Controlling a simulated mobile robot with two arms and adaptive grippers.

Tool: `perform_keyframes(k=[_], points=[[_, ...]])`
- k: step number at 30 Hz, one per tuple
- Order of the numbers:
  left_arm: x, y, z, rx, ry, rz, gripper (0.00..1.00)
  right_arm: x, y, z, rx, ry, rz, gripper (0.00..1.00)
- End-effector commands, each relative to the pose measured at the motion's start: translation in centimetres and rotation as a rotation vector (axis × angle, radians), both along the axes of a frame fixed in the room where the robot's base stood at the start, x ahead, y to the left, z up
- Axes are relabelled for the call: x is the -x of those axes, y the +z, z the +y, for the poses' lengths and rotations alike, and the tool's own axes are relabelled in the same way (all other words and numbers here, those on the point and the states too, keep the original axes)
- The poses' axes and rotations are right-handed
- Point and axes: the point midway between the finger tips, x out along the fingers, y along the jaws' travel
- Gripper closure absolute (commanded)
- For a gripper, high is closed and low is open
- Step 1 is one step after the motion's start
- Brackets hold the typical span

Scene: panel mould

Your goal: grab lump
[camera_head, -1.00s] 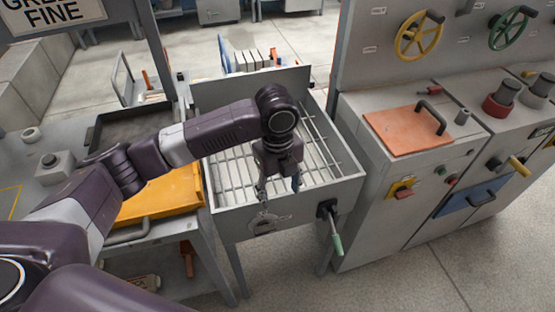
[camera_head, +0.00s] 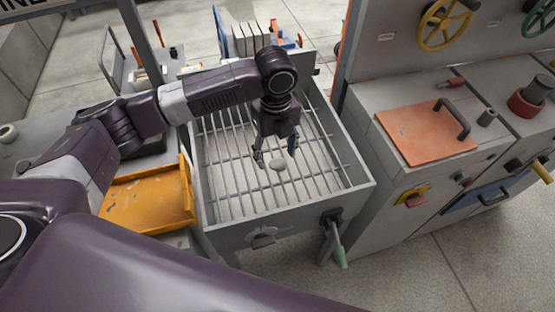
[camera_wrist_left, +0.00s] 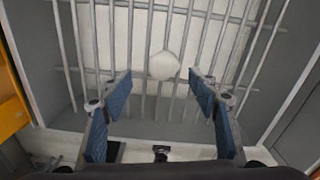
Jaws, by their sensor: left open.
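A small pale grey lump (camera_head: 277,165) lies on the bars of a grate inside a grey metal box (camera_head: 300,222). It also shows in the left wrist view as a whitish rounded lump (camera_wrist_left: 163,65), between and just beyond the fingertips. My left gripper (camera_head: 276,158) hangs over the grate, open and pointing down, with the lump close below its fingers. In the left wrist view its blue finger pads (camera_wrist_left: 160,88) stand apart with nothing between them. My right gripper is not in view.
A yellow tray (camera_head: 150,200) stands left of the box. A green-handled lever (camera_head: 338,245) sticks out at the box's front right. A grey cabinet with an orange plate (camera_head: 425,133) stands to the right. Upright plates (camera_head: 252,38) stand behind the box.

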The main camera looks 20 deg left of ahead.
Motion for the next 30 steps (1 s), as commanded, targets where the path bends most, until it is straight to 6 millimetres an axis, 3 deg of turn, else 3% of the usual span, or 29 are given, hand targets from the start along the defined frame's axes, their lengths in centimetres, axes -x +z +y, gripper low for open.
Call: perform_keyframes(k=[4,8,13,20,30], points=[[-0.4,-1.6,0.0,-0.002,0.002,0.004,0.45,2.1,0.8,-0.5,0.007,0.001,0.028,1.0],[-0.9,-3.6,0.0,-0.003,0.001,0.004,0.45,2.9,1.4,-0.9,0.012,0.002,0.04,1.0],[-1.0,-5.3,0.0,-0.001,-0.001,0.0,0.45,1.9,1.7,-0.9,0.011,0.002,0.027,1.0],[-1.0,-5.5,0.0,-0.001,-0.001,-0.001,0.45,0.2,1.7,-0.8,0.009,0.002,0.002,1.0],[-1.0,-5.5,0.0,-0.001,-0.001,-0.001,0.81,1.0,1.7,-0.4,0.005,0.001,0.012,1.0]])
